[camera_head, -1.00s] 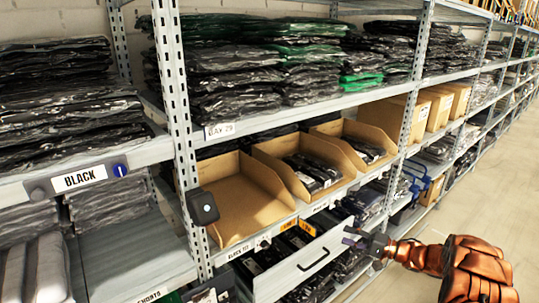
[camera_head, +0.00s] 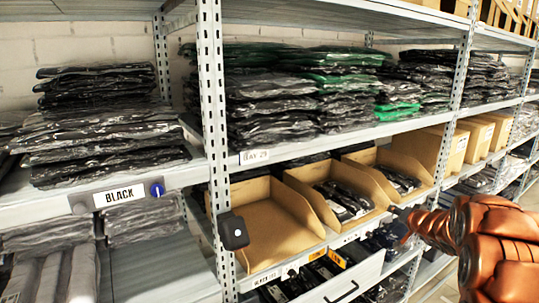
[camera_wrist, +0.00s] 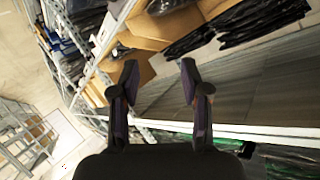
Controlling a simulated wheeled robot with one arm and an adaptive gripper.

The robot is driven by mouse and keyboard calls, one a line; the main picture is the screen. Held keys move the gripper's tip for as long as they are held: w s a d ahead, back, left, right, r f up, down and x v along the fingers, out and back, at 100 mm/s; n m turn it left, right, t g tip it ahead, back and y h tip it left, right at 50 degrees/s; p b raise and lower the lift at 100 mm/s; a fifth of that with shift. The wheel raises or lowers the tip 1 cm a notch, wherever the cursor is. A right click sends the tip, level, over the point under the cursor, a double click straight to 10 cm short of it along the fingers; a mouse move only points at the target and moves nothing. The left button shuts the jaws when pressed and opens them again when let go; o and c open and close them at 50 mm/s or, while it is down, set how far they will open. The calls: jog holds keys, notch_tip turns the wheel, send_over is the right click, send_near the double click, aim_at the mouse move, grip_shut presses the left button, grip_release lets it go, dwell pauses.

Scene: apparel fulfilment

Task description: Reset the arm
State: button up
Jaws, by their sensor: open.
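My gripper shows in the wrist view (camera_wrist: 159,68) with its two dark fingers apart and nothing between them. In the head view my orange arm comes in from the right edge, and the dark gripper (camera_head: 401,222) is at its left end, small and partly hidden by the arm. It is in front of the shelving, near the cardboard bins, and I cannot tell its exact distance from them.
Metal shelving holds stacks of black bagged garments (camera_head: 100,125) and cardboard bins. The left bin (camera_head: 265,222) looks empty; the middle bin (camera_head: 312,203) holds black packages. A white drawer (camera_head: 350,283) with a dark handle is below. A dark box-shaped device (camera_head: 233,231) sits on the upright.

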jog(key=s+a+r+g+h, duration=0.1)
jog(key=s+r+g+h, duration=0.25)
jog(key=s, duration=0.65)
jog(key=s+a+f+n+g+y, duration=0.1)
jog(key=s+a+g, duration=0.3)
jog(key=s, duration=1.2)
jog(key=s+a+f+n+g+y, duration=0.1)
jog(key=s+a+f+n+g, duration=0.1)
jog(key=s+a, duration=0.9)
jog(key=s+a+f+n+g+y, duration=0.1)
jog(key=s+a+g, duration=0.4)
jog(key=s, duration=1.5)
jog(key=a+f+n, duration=0.1)
jog(key=a+n, duration=0.1)
jog(key=a, duration=0.1)
jog(key=shift+s+a+n+g+y, duration=0.35)
jog(key=shift+n, duration=0.05)
jog(key=shift+c, duration=0.4)
